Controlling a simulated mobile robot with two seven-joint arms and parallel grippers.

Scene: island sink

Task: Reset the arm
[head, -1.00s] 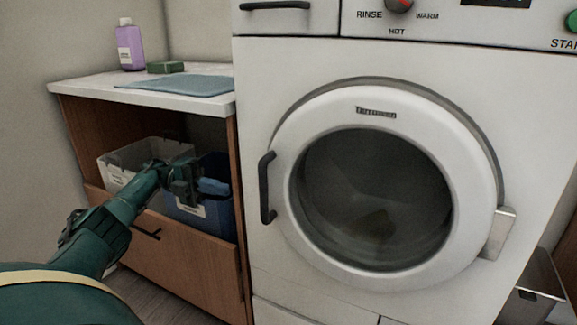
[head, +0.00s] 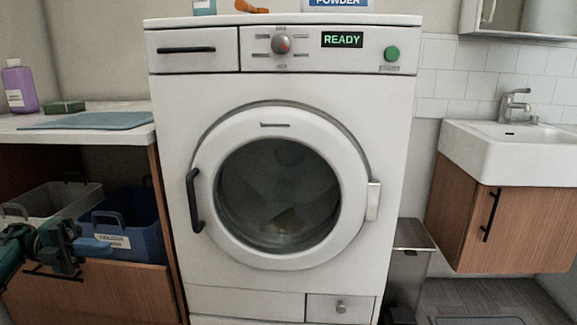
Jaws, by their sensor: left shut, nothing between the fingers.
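My left gripper (head: 92,246) shows at the lower left of the head view, its dark green arm coming in from the left edge. Its jaws are shut with nothing held. It is in front of the low cabinet, by the near side of a blue bin (head: 128,228) with a white label. Whether it touches the bin cannot be told. My right gripper is not in view.
A washing machine (head: 170,120) with a shut round door stands in the middle, its display reading READY. A grey bin (head: 55,200) sits in the cabinet. A sink (head: 515,150) and a metal trash can (head: 408,265) are at the right.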

